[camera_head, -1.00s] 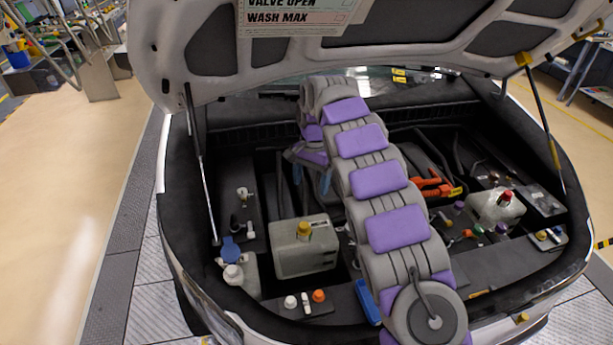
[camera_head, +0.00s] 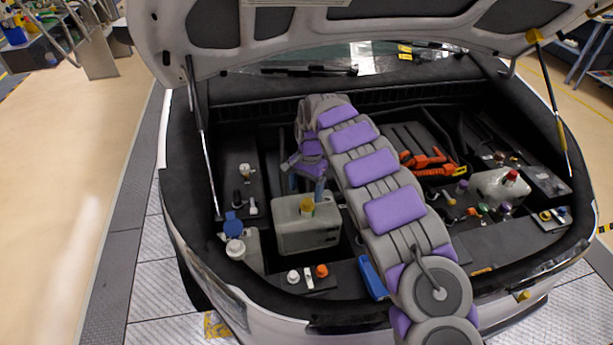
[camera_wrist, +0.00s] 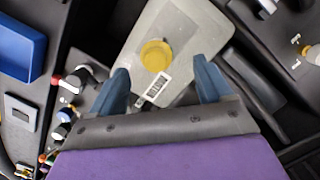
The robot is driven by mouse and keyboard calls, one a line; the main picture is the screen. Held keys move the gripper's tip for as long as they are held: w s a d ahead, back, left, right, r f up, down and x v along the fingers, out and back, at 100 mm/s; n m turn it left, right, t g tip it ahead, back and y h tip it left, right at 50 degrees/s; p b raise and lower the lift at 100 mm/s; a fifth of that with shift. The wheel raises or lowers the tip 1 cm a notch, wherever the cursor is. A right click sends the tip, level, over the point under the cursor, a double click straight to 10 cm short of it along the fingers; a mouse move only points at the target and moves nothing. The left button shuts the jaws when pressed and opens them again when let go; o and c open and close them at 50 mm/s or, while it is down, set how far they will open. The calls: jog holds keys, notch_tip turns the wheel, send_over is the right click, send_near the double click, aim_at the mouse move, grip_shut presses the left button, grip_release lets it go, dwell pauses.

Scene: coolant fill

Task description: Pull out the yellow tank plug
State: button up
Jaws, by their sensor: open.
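The yellow tank plug (camera_head: 307,206) sits upright on top of a grey-white tank (camera_head: 292,238) in the front left part of the engine bay. In the wrist view the yellow plug (camera_wrist: 156,55) lies ahead of and between my two blue fingertips, and the tank top (camera_wrist: 190,30) spreads around it. My gripper (camera_wrist: 163,85) is open and empty. In the head view my gripper (camera_head: 306,188) hangs just behind and above the plug, pointing down. No contact with the plug shows. A barcode label (camera_wrist: 158,86) lies on the tank beside the plug.
A blue-capped bottle (camera_head: 234,225) stands left of the tank. White and orange caps (camera_head: 322,271) and a blue tray (camera_head: 372,277) lie in front. Orange connectors (camera_head: 432,162) and a red-capped tank (camera_head: 500,186) are at right. The raised hood (camera_head: 350,30) hangs over the bay.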

aim_at(307, 200)
jog(key=f, duration=0.3)
jog(key=d+f, duration=0.1)
jog(key=f, duration=0.1)
jog(key=shift+s+b, duration=0.35)
jog(key=shift+b, duration=0.05)
jog(key=shift+a+f, duration=0.25)
jog(key=shift+f, duration=0.1)
jog(key=shift+a, duration=0.35)
jog(key=shift+d, duration=0.4)
jog(key=c, duration=0.5)
jog(key=shift+a, duration=0.15)
jog(key=c, duration=0.6)
jog(key=o, duration=0.4)
jog(key=shift+c, duration=1.2)
jog(key=shift+r, duration=0.35)
jog(key=shift+r+p, duration=1.2)
jog(key=shift+r, duration=1.05)
